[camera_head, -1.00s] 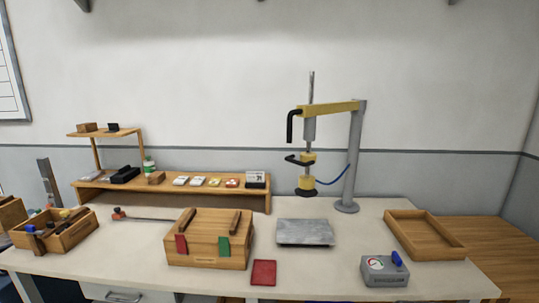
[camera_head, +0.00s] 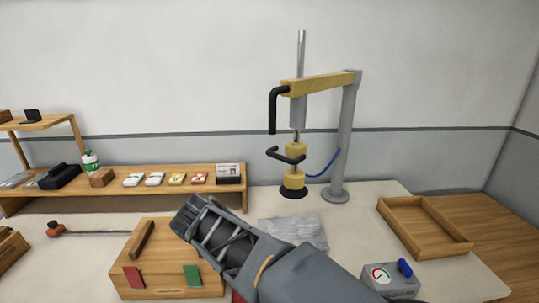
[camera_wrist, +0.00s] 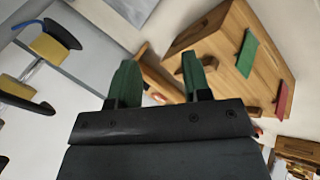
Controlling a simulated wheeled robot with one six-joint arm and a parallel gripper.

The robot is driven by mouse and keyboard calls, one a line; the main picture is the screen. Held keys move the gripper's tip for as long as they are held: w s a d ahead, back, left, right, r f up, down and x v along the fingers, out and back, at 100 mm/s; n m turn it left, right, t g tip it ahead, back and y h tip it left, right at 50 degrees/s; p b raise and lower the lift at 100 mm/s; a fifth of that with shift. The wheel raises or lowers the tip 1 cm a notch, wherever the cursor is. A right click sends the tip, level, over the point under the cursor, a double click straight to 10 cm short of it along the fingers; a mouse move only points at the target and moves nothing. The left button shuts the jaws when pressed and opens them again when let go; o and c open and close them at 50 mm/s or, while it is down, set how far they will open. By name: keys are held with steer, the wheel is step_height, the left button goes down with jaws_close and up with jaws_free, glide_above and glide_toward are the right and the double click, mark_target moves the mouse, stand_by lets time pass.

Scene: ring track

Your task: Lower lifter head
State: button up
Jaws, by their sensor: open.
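The lifter is a grey post (camera_head: 343,140) with a yellow boom (camera_head: 318,86) and a black crank-shaped handle (camera_head: 273,108). A thin vertical rod (camera_head: 300,65) passes through the boom. The lifter head (camera_head: 294,180) hangs below, yellow with a black pad at the bottom and a black bent handle (camera_head: 287,155) above it. A grey metal plate (camera_head: 300,232) lies on the table in front, partly hidden by my arm. My gripper (camera_head: 190,215) is left of and nearer than the head, apart from it. In the wrist view my gripper (camera_wrist: 160,80) is open and empty, with yellow lifter parts (camera_wrist: 50,48) at left.
A wooden box (camera_head: 150,245) with red and green tabs is under my gripper. A shelf (camera_head: 130,188) with cards runs behind. An empty wooden tray (camera_head: 425,232) and a grey gauge box (camera_head: 390,278) stand at right. A blue hose (camera_head: 327,170) joins post and head.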

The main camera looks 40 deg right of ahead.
steer(key=w+d+r+h, duration=0.2)
steer(key=d+r+h, duration=0.2)
steer(key=d+r, duration=0.25)
steer(key=g+h, duration=0.1)
steer(key=h, duration=0.4)
glide_toward(281, 159)
steer(key=p+x, duration=0.3)
steer(key=x, duration=0.8)
steer(key=shift+s, duration=0.1)
steer(key=shift+p+x, duration=0.35)
steer(key=shift+x, duration=0.55)
jaws_close()
